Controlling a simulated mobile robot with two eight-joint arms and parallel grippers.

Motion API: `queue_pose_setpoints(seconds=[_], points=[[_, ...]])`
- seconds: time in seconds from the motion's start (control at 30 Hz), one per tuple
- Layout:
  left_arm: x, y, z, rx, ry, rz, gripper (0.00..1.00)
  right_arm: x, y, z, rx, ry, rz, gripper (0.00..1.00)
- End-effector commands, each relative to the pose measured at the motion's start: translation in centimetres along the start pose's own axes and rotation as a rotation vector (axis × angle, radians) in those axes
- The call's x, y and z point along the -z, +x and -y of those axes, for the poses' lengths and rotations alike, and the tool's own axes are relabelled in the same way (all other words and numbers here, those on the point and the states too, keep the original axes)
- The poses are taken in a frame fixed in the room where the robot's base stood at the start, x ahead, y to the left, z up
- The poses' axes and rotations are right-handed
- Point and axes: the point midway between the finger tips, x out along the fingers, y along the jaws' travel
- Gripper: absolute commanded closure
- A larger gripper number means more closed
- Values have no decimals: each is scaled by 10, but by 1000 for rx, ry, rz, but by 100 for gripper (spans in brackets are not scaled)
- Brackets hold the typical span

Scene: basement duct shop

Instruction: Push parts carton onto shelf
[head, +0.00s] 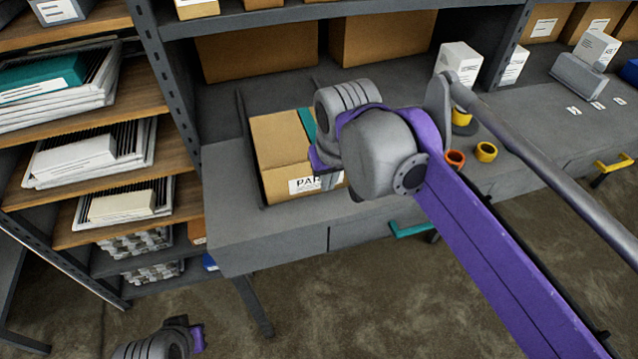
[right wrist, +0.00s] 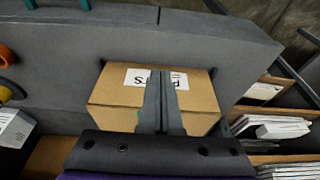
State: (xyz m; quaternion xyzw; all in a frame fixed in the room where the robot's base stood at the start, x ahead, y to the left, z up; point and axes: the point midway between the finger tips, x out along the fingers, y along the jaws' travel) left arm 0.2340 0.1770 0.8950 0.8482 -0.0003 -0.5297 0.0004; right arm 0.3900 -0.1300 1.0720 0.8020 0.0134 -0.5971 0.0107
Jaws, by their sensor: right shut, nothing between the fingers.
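The parts carton (head: 278,135) is a brown box with a white label and a teal strip. It sits on the grey bench top (head: 225,238), between thin dark rails, below an upper shelf (head: 290,16). My right gripper (head: 331,181) is shut and empty at the carton's right front, partly hidden by my wrist. In the right wrist view its closed fingers (right wrist: 162,85) overlap the carton (right wrist: 110,92) and its label. I cannot tell whether they touch it. Part of my left arm shows at the bottom left of the head view, without visible fingers.
A rack with wooden shelves (head: 95,110) of filters stands left of the bench. Larger cartons (head: 257,52) stand behind. Orange and yellow rings (head: 486,151) and white boxes (head: 459,62) lie to the right. A teal handle (head: 410,230) sticks out at the bench front.

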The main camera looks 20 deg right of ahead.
Motion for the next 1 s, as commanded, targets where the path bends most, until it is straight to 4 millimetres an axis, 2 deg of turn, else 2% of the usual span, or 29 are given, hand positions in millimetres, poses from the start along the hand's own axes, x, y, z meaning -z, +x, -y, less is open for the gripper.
queue_pose_setpoints(seconds=[0.43, 0.5, 0.7, 1.0], points=[[-6, 7, 0, 0, 0, 4, 100, 0, 92, 0, 0, 0, -1, 100], [-4, 5, 0, 0, 0, 3, 100, 13, 93, 0, 0, 0, -1, 100], [-3, 4, 0, 0, 0, 2, 100, 33, 98, 0, 0, 0, -1, 100], [-3, 4, 0, 0, 0, 2, 100, 38, 100, 0, 0, 0, -1, 100]])
